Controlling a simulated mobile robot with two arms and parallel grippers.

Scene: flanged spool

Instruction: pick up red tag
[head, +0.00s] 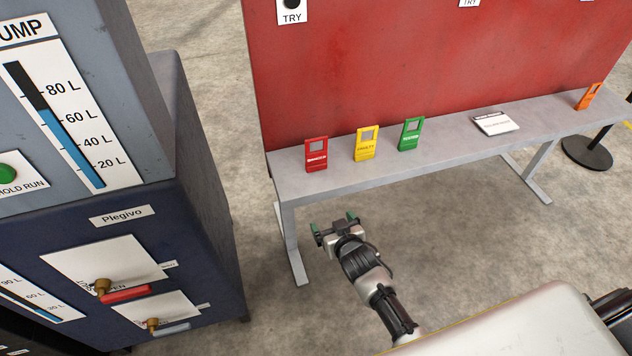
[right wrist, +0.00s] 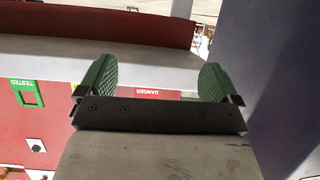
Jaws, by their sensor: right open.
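The red tag (head: 316,154) stands upright at the left end of the grey bench, with a window opening near its top. In the right wrist view, only a strip of the red tag (right wrist: 146,92) with its DANGER label shows between the fingers, the rest hidden behind the gripper body. My right gripper (head: 334,224) is open and empty. In the head view it appears below the bench's front edge, apart from the red tag. The open green fingers of my right gripper (right wrist: 157,82) also show in the wrist view. My left gripper is out of view.
A yellow tag (head: 366,145) and a green tag (head: 411,135) stand right of the red one on the bench (head: 450,146). A white pad (head: 495,123) and an orange tag (head: 588,97) are farther right. A red panel (head: 430,60) rises behind; a blue pump cabinet (head: 190,220) stands left.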

